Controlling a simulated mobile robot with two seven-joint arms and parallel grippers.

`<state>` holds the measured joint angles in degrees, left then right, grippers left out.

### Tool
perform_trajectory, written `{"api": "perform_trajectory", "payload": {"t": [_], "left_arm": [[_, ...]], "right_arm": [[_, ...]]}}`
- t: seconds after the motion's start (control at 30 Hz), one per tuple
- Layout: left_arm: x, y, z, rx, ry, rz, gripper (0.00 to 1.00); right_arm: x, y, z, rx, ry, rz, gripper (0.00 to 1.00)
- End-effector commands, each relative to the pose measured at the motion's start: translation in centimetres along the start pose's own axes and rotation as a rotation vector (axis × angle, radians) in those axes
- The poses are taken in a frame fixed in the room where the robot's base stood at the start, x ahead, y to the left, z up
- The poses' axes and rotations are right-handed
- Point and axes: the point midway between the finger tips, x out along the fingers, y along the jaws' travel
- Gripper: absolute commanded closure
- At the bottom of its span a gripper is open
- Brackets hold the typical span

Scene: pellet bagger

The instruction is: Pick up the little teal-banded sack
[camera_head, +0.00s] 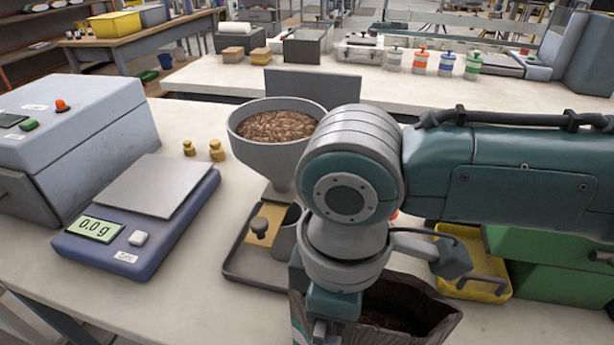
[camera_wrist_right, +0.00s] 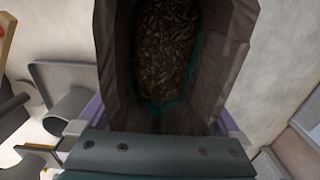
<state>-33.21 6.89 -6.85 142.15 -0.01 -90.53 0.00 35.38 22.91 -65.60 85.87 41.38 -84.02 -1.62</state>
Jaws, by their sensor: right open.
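The sack (camera_head: 425,318) stands at the front of the bench with its mouth open and brown pellets inside. A little teal shows at its left side. My right arm covers much of it in the head view. In the right wrist view the open sack (camera_wrist_right: 115,60) fills the middle, with pellets deep inside and teal along the inner wall. My right gripper (camera_head: 325,325) is open at the sack's near left side. In the wrist view its teal body lies across the lower edge of the sack's mouth. I cannot tell whether the fingers touch the sack. My left gripper is out of view.
A hopper (camera_head: 275,150) of pellets stands behind the sack, above a grey tray (camera_head: 250,280). A blue scale (camera_head: 140,225) reads 0.0 g at left, with two brass weights nearby. A yellow tray (camera_head: 475,290) and green bins (camera_head: 560,285) are at right. The front left bench is clear.

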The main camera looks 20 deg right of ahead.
Motion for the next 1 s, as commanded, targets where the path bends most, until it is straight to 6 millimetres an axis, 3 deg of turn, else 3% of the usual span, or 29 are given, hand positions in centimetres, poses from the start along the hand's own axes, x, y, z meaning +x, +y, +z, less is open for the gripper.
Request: {"api": "perform_trajectory", "payload": {"t": [0.13,1.0], "left_arm": [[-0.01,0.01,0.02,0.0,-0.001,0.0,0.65],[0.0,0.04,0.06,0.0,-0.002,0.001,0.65]], "right_arm": [[-0.05,-0.01,0.0,0.0,0.0,0.0,0.02],[-0.1,0.0,0.0,0.0,0.0,0.0,1.0]]}}
